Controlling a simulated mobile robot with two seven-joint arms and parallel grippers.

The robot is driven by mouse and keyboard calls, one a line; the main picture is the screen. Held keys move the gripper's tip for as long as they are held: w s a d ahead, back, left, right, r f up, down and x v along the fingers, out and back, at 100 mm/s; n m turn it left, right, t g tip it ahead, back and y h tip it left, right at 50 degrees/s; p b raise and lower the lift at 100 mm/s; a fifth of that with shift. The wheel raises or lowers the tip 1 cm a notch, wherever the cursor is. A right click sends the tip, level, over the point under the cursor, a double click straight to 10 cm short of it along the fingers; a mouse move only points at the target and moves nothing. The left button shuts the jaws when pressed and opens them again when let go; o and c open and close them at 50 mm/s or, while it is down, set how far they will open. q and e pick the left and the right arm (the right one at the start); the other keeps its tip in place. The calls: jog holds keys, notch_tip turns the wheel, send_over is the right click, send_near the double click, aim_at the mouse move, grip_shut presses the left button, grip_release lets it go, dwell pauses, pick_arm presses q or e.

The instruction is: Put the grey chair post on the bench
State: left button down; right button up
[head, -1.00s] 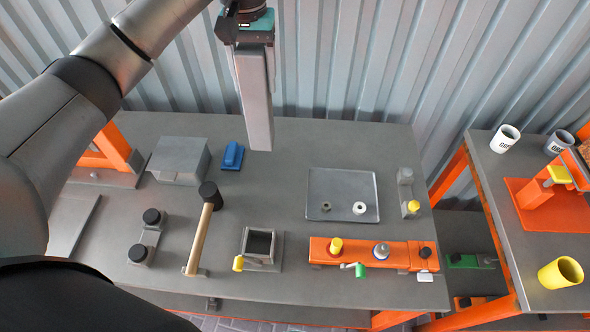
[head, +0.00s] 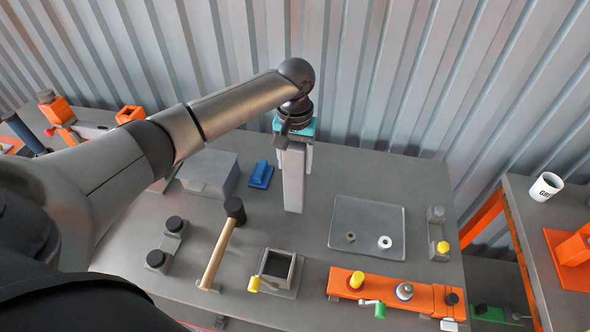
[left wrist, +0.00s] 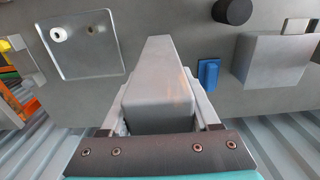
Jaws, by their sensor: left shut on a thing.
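The grey chair post (head: 293,180) hangs upright below my left gripper (head: 293,147) in the head view, over the back part of the grey bench (head: 270,220). My left gripper is shut on the post near its upper end. In the left wrist view the post (left wrist: 158,95) runs away from the fingers (left wrist: 160,122) toward the bench top. I cannot tell whether its lower end touches the bench. My right gripper is not in view.
Right of the post is a grey tray (head: 345,215) with two small rings. Left are a blue block (head: 261,174), a grey box (head: 210,172) and a mallet (head: 222,240). In front are a square socket (head: 277,270) and an orange fixture (head: 395,291). A corrugated wall (head: 400,70) stands behind.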

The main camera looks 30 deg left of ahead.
pick_arm(q)
jog(key=shift+f, duration=1.55)
jog(key=shift+c, duration=0.6)
grip_release()
jog(key=shift+f, duration=0.15)
notch_tip(320, 180, up, 12)
jog(key=shift+r+p, duration=0.15)
jog(key=shift+p, duration=0.15)
jog(key=shift+s, duration=0.1)
